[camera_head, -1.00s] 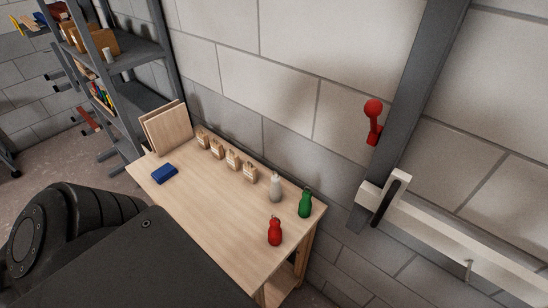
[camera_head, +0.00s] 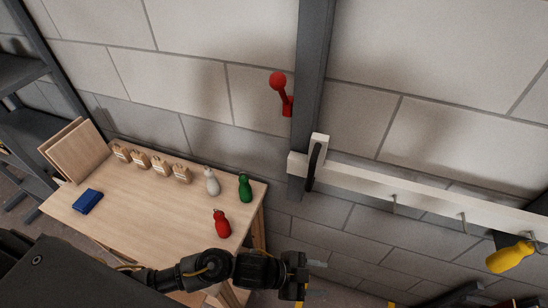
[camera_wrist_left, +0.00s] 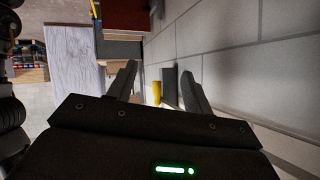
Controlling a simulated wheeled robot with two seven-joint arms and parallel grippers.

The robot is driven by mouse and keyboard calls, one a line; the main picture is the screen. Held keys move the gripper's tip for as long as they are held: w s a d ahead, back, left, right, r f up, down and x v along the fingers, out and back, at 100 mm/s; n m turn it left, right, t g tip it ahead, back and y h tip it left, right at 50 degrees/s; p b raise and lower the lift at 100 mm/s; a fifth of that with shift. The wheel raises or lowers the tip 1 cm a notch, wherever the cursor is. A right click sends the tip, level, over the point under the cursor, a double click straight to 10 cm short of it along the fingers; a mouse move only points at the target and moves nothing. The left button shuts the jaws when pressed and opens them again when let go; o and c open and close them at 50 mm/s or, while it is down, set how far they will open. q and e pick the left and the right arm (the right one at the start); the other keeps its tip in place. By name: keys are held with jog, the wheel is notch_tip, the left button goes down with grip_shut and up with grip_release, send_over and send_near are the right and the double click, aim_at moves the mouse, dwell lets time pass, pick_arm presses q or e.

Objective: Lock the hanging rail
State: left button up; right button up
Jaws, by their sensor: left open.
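The white hanging rail (camera_head: 430,203) runs along the wall to the right, with small hooks under it. Its left end meets a dark grey upright post (camera_head: 312,75), where a black handle (camera_head: 314,165) sits on a white block. A red lever (camera_head: 281,90) with a round knob is mounted on the post above the rail, its knob up and leaning left. My left gripper (camera_head: 308,273) is low in front of the wall, below the rail and apart from it. In the left wrist view its fingers (camera_wrist_left: 158,82) are spread and empty. My right gripper does not show clearly.
A wooden table (camera_head: 130,215) at left holds a red bottle (camera_head: 221,224), a green bottle (camera_head: 245,187), a grey bottle (camera_head: 212,182), several small wooden blocks and a blue box (camera_head: 87,201). A yellow bottle (camera_head: 510,257) is at the lower right. Wall space around the lever is clear.

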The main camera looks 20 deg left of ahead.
pick_arm(q)
jog(key=w+a+r+m+g+y, duration=0.35)
jog(key=w+a+m, duration=0.25)
jog(key=a, duration=0.3)
jog(key=w+a+r+m+g+y, duration=0.2)
jog(key=w+a+r+m+g, duration=0.2)
jog(key=w+a+m, duration=0.3)
jog(key=w+a+r+t+y, duration=0.2)
jog(key=w+a+r, duration=0.2)
jog(key=a+r, duration=0.6)
jog(key=w+a+r+t+y, duration=0.2)
jog(key=w+a+r, duration=0.3)
jog(key=r, duration=1)
jog(key=m, duration=0.1)
send_near(277, 73)
jog(key=shift+g+y, duration=0.35)
jog(key=f, duration=0.3)
jog(key=d+f, duration=0.1)
jog(key=f, duration=0.3)
jog(key=w+f, duration=0.1)
jog(key=f, duration=0.2)
jog(key=shift+d+f, duration=0.3)
jog(key=shift+f, duration=0.05)
jog(key=shift+s+f, duration=0.1)
jog(key=shift+f, duration=0.3)
